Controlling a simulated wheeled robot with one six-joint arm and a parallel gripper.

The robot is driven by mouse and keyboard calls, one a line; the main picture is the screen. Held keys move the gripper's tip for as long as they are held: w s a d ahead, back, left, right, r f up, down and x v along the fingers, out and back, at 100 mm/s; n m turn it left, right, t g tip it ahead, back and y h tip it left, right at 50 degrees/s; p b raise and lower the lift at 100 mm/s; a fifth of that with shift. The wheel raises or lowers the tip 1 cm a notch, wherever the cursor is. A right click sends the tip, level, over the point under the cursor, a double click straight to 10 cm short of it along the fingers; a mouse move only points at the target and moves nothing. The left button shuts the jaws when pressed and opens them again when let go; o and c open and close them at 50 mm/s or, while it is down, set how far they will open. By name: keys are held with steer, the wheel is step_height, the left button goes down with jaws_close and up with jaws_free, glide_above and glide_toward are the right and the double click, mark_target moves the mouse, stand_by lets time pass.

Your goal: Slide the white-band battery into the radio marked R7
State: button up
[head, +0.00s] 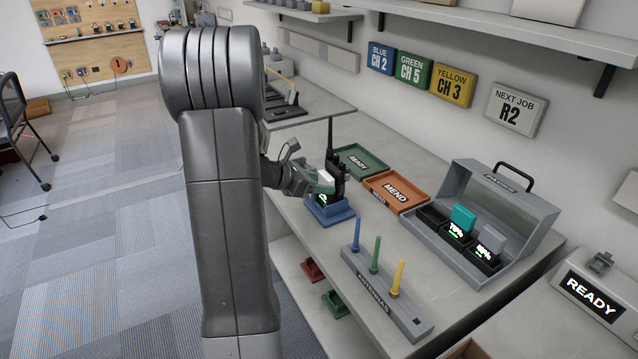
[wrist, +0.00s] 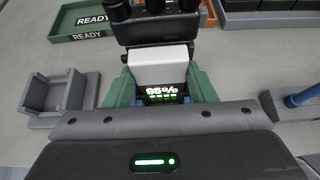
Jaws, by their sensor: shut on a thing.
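My gripper (head: 308,180) is shut on the white-band battery (wrist: 160,68), whose white top and lit 95% readout sit between the green fingers in the wrist view. In the head view the battery's white part (head: 326,178) shows at the fingertips. A dark radio (head: 337,163) with a tall antenna stands upright in a blue stand (head: 330,213), right at the gripper. In the wrist view the radio (wrist: 155,28) is just beyond the battery. I cannot read a mark on it, or tell whether the battery is inside it or only against it.
A green READY tray (head: 361,160) and an orange MEND tray (head: 397,189) lie behind. An antenna rack (head: 388,297) stands in front. An open grey case (head: 520,210) holds a teal battery (head: 464,217) and a pale one (head: 491,238). A NEXT JOB R2 sign (head: 515,109) hangs on the wall.

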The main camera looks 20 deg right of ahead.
steer(key=shift+f, duration=0.15)
steer(key=o, duration=1.1)
steer(key=v, duration=1.4)
steer(key=shift+d+f, duration=0.15)
steer(key=x, duration=1.3)
steer(key=shift+d, duration=0.25)
steer(key=shift+r, duration=0.25)
steer(key=shift+f, duration=0.2)
